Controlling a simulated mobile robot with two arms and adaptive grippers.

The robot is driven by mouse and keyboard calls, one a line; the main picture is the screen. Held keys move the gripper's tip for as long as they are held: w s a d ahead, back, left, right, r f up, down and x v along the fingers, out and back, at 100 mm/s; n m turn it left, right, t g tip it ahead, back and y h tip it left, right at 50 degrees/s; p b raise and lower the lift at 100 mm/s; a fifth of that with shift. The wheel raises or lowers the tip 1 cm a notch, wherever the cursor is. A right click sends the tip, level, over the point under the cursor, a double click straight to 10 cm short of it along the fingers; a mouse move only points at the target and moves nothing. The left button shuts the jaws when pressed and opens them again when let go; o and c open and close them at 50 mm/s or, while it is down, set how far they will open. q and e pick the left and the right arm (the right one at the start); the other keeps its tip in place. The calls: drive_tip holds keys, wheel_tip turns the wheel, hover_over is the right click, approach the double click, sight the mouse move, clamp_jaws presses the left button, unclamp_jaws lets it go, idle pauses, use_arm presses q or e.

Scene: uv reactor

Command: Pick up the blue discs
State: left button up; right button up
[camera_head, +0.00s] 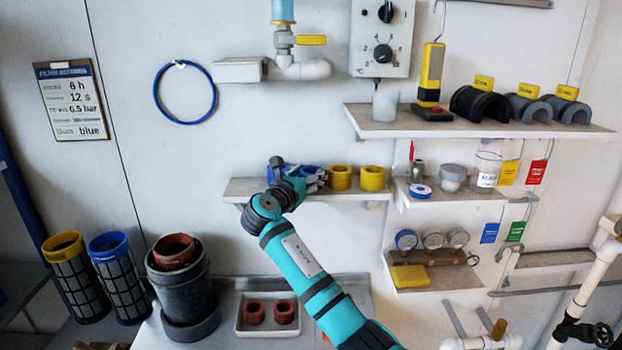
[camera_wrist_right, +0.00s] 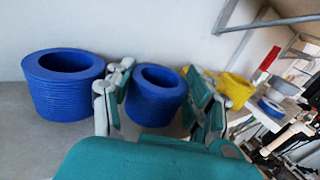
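Two blue discs, thick ribbed rings with open centres, stand side by side on the shelf in the right wrist view: a left one (camera_wrist_right: 65,95) and a right one (camera_wrist_right: 155,105). My right gripper (camera_wrist_right: 158,100) is open, with one finger on either side of the right disc. I cannot tell whether the fingers touch it. In the head view my right gripper (camera_head: 312,180) is at the middle shelf, and my arm and fingers hide most of the blue discs. My left gripper is not in view.
Two yellow rings (camera_head: 340,177) (camera_head: 372,178) stand on the same shelf (camera_head: 240,190), just right of my right gripper. A shelf above (camera_head: 400,126) holds a cup and dark half-round parts. Below, a white tray (camera_head: 268,329) holds two red rings, beside a grey container (camera_head: 182,290).

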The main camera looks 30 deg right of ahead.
drive_tip(key=c, duration=0.4)
